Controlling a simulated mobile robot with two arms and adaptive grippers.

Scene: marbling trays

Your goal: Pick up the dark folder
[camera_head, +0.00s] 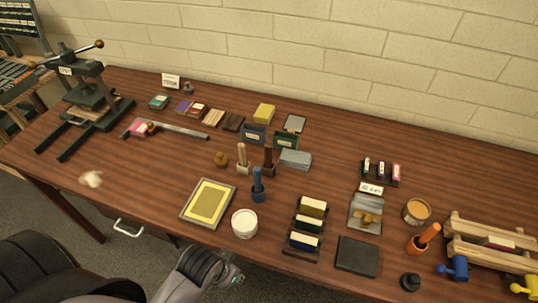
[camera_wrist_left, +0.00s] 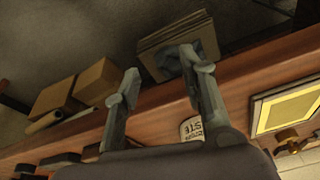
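A dark flat square piece (camera_head: 358,256), which looks like the dark folder, lies on the table near the front edge, right of centre in the head view. Nothing lies on it. My left gripper (camera_head: 234,275) is at the front table edge, below the white tub and well left of the dark piece. In the left wrist view its two fingers (camera_wrist_left: 158,68) are spread with nothing held between them. The dark piece is not recognisable in the left wrist view. My right gripper is not in view.
A white tub (camera_head: 244,223), a yellow framed panel (camera_head: 208,203) and a rack of colour blocks (camera_head: 305,229) stand near my left gripper. A grey tray (camera_head: 365,211), an orange pot (camera_head: 421,241) and a small black knob (camera_head: 410,282) surround the dark piece.

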